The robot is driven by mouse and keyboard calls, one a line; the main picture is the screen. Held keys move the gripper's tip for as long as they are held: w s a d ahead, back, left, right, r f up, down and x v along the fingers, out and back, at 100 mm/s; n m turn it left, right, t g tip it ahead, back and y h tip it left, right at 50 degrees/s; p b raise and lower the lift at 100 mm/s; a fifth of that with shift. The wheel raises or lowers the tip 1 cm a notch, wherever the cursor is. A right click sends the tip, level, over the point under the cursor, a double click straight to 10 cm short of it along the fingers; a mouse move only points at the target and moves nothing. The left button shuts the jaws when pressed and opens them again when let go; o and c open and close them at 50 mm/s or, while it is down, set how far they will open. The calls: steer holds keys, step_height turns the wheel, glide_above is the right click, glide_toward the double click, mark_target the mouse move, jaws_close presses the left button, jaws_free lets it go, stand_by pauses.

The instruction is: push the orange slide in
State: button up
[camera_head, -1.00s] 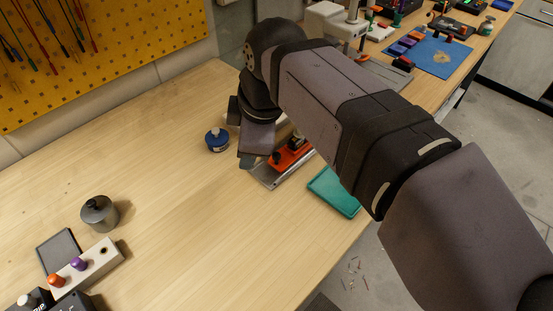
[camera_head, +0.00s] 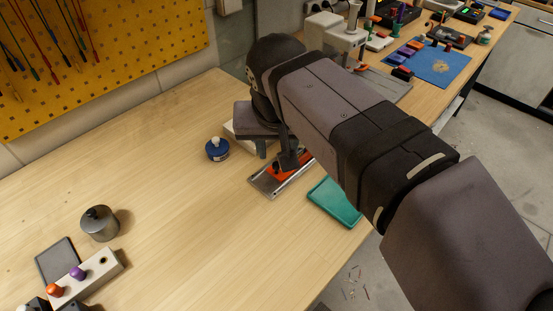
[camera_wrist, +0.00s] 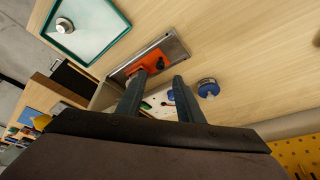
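The orange slide (camera_head: 279,173) sits on a grey metal rail plate (camera_head: 265,186) near the middle of the bench. My arm and fingers hide part of the slide and rail.
A blue-capped jar (camera_head: 217,149) stands left of my gripper. A teal tray (camera_head: 334,203) lies to the right near the bench edge. A white item (camera_wrist: 160,104) is partly hidden behind my fingers. The bench left of the rail is mostly clear.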

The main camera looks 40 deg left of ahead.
mark_target(277, 164)
steer(key=shift+f, duration=0.1)
steer(key=shift+x, duration=3.6)
jaws_close()
